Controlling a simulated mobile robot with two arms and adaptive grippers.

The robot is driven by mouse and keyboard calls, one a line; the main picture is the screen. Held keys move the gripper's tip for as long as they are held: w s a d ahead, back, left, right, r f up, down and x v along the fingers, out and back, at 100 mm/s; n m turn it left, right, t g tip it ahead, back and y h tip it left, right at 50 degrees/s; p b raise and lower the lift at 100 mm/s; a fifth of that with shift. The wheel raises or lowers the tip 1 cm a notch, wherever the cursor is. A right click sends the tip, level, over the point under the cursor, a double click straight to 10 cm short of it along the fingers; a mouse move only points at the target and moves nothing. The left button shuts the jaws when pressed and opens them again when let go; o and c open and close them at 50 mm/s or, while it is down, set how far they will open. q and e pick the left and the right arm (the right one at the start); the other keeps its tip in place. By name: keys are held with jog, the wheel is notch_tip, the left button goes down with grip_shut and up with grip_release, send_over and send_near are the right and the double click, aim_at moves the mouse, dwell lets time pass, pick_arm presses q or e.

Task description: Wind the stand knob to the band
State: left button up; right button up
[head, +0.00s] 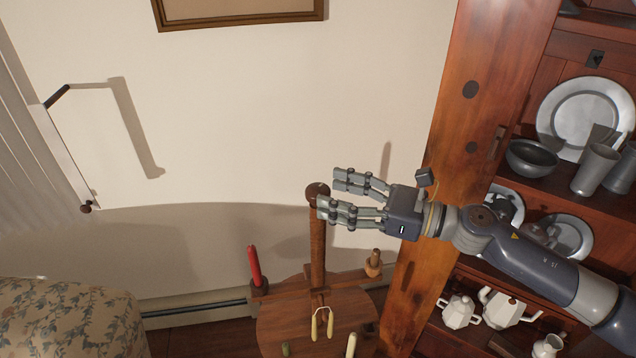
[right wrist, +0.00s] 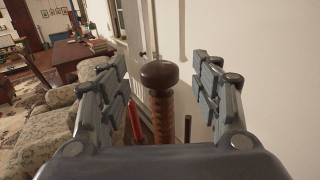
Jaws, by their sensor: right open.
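A wooden candle stand (head: 275,325) stands low against the wall, with a tall post (head: 318,250) rising from it. The round dark brown stand knob (head: 317,190) sits at the top of the post. My right gripper (head: 331,193) comes in from the right and is open, with its fingertips close to the knob. In the right wrist view the knob (right wrist: 159,74) shows between the two spread fingers, with a gap on each side. The post under it (right wrist: 163,112) looks threaded there. I cannot make out the band. My left gripper is not in view.
The stand bears a red candle (head: 254,266) at left and a small wooden peg (head: 374,258) at right. A wooden shelf unit (head: 455,130) with pewter plates and pots stands close on the right. A floral sofa (head: 65,315) is at lower left. Bare wall lies behind.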

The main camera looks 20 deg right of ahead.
aim_at(318, 187)
jog(key=x, duration=0.1)
jog(key=p+x, duration=0.1)
jog(key=x, duration=0.1)
jog(key=shift+r, duration=0.25)
jog(key=shift+w+a+f+p, duration=0.2)
jog(key=shift+w+a+p, duration=0.2)
jog(key=shift+a, duration=0.1)
jog(key=c, duration=1.1)
